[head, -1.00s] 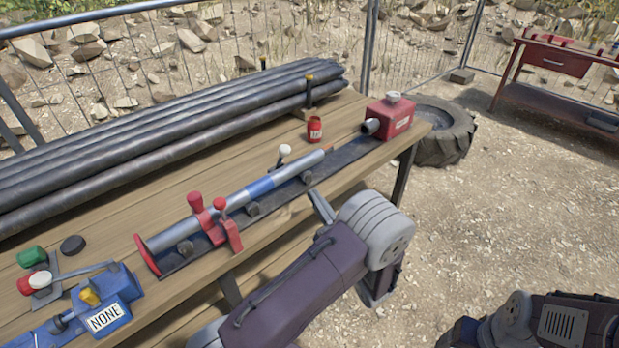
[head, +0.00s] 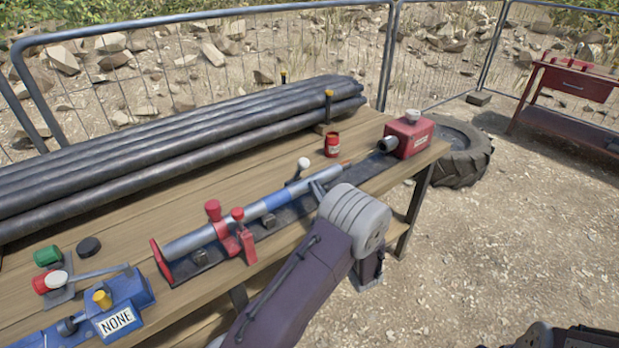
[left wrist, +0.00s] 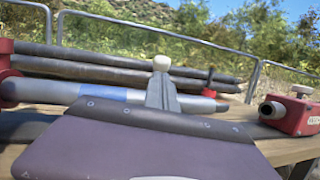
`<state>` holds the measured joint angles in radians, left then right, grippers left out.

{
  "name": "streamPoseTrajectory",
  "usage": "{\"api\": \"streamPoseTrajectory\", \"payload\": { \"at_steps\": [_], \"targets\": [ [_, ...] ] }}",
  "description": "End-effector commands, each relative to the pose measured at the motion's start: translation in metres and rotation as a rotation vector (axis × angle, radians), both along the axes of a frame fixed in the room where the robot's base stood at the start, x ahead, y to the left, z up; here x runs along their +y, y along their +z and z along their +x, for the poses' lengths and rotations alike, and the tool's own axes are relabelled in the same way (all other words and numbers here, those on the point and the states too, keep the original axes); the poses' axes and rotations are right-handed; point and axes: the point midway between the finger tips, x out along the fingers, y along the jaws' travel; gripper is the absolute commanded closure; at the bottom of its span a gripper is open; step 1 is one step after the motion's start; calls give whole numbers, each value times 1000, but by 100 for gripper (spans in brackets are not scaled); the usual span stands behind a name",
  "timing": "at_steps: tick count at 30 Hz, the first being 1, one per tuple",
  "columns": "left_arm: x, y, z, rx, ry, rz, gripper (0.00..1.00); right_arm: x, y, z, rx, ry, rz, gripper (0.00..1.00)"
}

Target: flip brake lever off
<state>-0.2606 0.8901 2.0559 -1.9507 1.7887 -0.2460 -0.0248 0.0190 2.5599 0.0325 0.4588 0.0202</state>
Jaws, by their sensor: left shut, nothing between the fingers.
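A short lever with a white knob (head: 303,164) stands behind the blue and silver rod (head: 262,206) on the bench. It is the likely brake lever, though no label shows. My left gripper (head: 318,178) is shut and empty, its fingers close to this lever on the near right side. In the left wrist view the white knob (left wrist: 162,63) shows just beyond the tips of the shut fingers (left wrist: 161,90). The fingers hide the lever's stem there, so I cannot tell whether they touch. My right gripper is out of view.
Two red clamps (head: 219,222) rise beside the rod. A red can (head: 332,145) and a red box (head: 409,138) stand further right. Black pipes (head: 180,150) lie along the back.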

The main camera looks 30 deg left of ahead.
Motion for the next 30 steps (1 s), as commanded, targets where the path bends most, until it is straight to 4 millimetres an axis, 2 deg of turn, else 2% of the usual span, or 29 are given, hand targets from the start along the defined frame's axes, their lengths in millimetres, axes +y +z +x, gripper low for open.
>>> {"api": "streamPoseTrajectory", "payload": {
  "at_steps": [3, 9, 22, 26, 30],
  "targets": [
    [18, 6, 11, -2, 4, 0, 100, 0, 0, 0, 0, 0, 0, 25],
    [33, 12, 22, -1, 1, 1, 100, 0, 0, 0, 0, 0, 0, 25],
    [36, 14, 24, 1, 0, -2, 100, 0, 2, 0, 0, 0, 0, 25],
    [38, 20, 25, 9, 0, -22, 100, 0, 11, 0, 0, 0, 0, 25],
    [45, 31, 27, 31, 1, -78, 100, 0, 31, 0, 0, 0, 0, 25]
  ]
}}
